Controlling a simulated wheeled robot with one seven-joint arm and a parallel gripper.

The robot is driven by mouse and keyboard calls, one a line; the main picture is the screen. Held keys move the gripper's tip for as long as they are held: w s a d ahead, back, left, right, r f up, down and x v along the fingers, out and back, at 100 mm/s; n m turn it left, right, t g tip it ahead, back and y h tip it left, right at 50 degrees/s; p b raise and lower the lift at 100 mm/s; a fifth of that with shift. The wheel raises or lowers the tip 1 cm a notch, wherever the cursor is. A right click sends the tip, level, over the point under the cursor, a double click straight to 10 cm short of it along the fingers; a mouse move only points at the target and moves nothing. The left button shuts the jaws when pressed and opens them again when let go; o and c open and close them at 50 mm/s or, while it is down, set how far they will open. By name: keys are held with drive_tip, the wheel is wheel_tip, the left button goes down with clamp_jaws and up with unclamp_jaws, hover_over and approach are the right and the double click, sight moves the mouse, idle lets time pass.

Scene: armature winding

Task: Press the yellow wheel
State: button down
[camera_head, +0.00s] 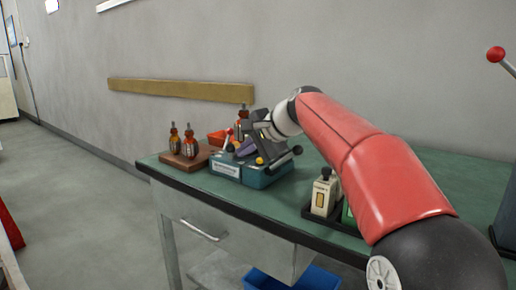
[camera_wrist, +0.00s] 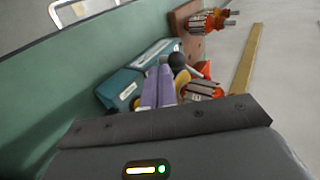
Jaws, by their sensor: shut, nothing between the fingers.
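The teal winding machine (camera_head: 262,177) sits on the green bench, and it also shows in the wrist view (camera_wrist: 122,90). A yellow round part, which looks like the wheel, shows in the wrist view (camera_wrist: 183,78), partly hidden behind a black knob and my fingers. In the head view, small yellow parts show at the machine's front (camera_head: 260,160) and beside my fingers; I cannot tell which is the wheel. My gripper (camera_head: 243,149) is over the machine. Its purple fingers (camera_wrist: 160,75) are shut and empty, close to the yellow part; contact cannot be told.
A brown board (camera_head: 186,158) with several copper armatures (camera_head: 190,141) stands left of the machine. A cream device (camera_head: 324,193) stands in a black tray to the right.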

drive_tip(key=shift+w+a, duration=0.25)
drive_tip(key=shift+a, duration=0.1)
